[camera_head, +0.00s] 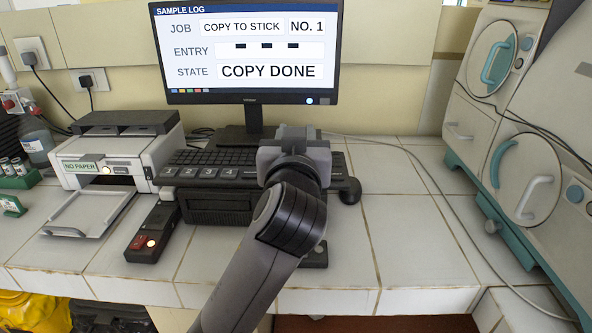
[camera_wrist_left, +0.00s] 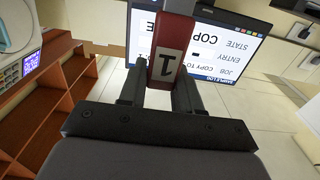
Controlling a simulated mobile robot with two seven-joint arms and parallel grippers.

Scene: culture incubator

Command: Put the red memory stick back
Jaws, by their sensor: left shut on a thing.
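The red memory stick (camera_wrist_left: 176,30) shows in the left wrist view, with a pale label marked "1". My left gripper (camera_wrist_left: 159,88) is shut on it, with one finger on each side. In the head view my left gripper (camera_head: 293,142) is raised in front of the monitor and over the keyboard's right part, and it hides the stick there. A black rack with slots marked 1 to 4 (camera_head: 205,173) lies in front of the keyboard, left of my gripper. My right gripper is not in view.
The monitor (camera_head: 248,50) reads "COPY DONE". A black box (camera_head: 155,228) with a red patch and a lit lamp lies front left. A printer (camera_head: 118,150) marked "NO PAPER" stands left. A mouse (camera_head: 349,191) and incubators (camera_head: 520,180) are on the right. The right counter tiles are mostly clear.

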